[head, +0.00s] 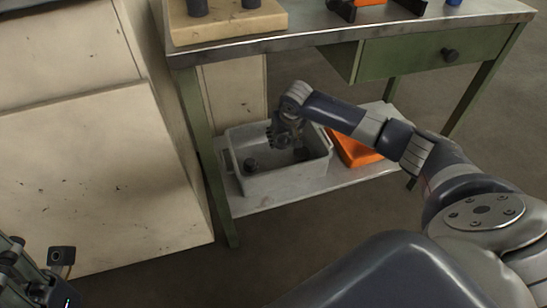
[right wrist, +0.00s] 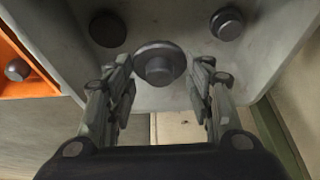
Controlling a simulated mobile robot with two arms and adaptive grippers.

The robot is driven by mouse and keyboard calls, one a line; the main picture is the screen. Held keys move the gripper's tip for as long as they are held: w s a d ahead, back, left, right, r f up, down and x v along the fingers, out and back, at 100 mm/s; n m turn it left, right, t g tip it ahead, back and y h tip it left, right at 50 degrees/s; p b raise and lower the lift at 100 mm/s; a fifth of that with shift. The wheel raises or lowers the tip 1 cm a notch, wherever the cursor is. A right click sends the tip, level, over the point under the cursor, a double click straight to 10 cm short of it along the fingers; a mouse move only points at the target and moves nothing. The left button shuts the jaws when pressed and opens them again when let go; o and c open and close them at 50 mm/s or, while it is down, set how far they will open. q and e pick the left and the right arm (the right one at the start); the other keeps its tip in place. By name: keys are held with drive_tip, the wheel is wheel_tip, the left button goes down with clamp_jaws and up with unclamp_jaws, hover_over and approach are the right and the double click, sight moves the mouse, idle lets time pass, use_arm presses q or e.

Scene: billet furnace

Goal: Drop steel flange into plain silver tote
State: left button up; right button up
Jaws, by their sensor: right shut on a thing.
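The plain silver-grey tote (head: 285,180) stands on the lower shelf of the workbench; its inside fills the top of the right wrist view (right wrist: 185,92). My right gripper (head: 284,138) points down into the tote. In the right wrist view its two fingers (right wrist: 160,85) are shut on the steel flange (right wrist: 158,65), a round grey disc with a raised hub. The flange is over the tote's inside; I cannot tell its height above the floor. In the head view the arm and gripper hide it. My left gripper (head: 38,275) shows only partly at the lower left.
A dark knob-like part (head: 251,164) lies in the tote; another round part (right wrist: 228,22) and a dark disc (right wrist: 107,28) also show there. An orange tote (head: 352,150) stands to the right. The bench top (head: 330,30) and green drawer (head: 420,52) overhang the shelf.

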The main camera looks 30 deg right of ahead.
idle(0.3)
drive_tip(key=o, duration=1.4)
drive_tip(key=shift+o, duration=0.2)
drive_tip(key=shift+f, duration=0.1)
drive_tip(key=v, duration=1.2)
drive_tip(key=shift+s, duration=0.15)
